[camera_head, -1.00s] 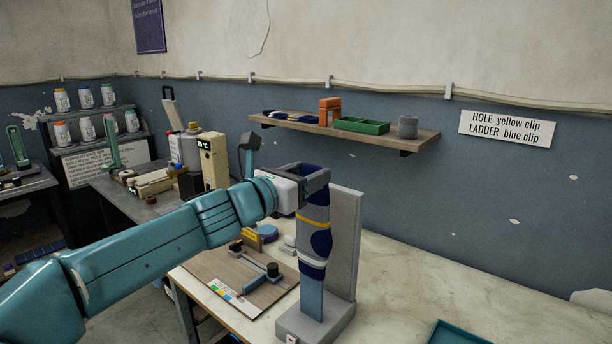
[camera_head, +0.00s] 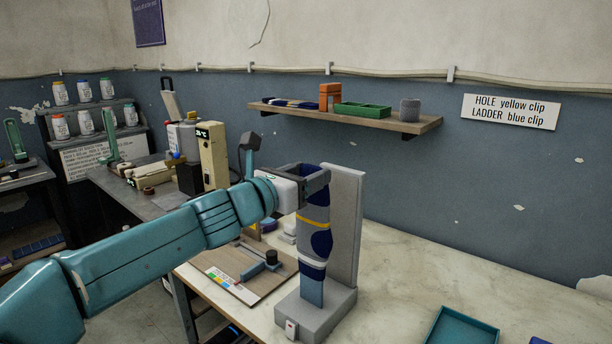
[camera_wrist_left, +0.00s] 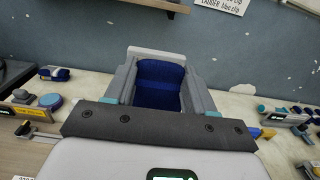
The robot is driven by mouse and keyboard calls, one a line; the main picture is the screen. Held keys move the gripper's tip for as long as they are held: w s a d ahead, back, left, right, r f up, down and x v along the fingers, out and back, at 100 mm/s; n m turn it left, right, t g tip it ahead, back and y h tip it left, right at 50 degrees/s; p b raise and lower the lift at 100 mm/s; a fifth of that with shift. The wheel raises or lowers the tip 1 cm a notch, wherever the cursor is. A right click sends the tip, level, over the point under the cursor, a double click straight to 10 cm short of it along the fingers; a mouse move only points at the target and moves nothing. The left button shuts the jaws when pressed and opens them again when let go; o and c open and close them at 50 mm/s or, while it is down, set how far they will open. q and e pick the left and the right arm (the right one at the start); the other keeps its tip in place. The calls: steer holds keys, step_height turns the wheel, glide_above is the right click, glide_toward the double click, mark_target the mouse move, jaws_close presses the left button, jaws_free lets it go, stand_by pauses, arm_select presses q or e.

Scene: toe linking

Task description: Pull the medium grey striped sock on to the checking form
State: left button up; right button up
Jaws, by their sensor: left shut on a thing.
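The grey sock (camera_head: 314,214) with navy patches, a yellow band and a white band hangs upright around the checking form (camera_head: 312,292). The form's blue lower end shows below the sock, above a grey base. A tall grey back plate (camera_head: 345,220) stands behind it. My left gripper (camera_head: 312,176) is at the sock's top, shut on its navy cuff. In the left wrist view the navy cuff (camera_wrist_left: 160,85) lies between the two jaws. The form's upper part is hidden inside the sock. My right gripper is out of view.
A wooden board (camera_head: 243,274) with a small tool lies left of the form. A teal tray (camera_head: 462,328) sits at the front right. A wall shelf (camera_head: 400,124) holds boxes above the table. The table right of the form is mostly clear.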

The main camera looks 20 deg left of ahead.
arm_select(q)
steer(key=shift+f, duration=0.25)
steer(key=o, duration=1.2)
steer(key=shift+r, duration=0.1)
steer(key=shift+o, duration=0.2)
steer(key=shift+c, duration=0.4)
steer(key=b+v, duration=0.1)
steer(key=v, duration=0.6)
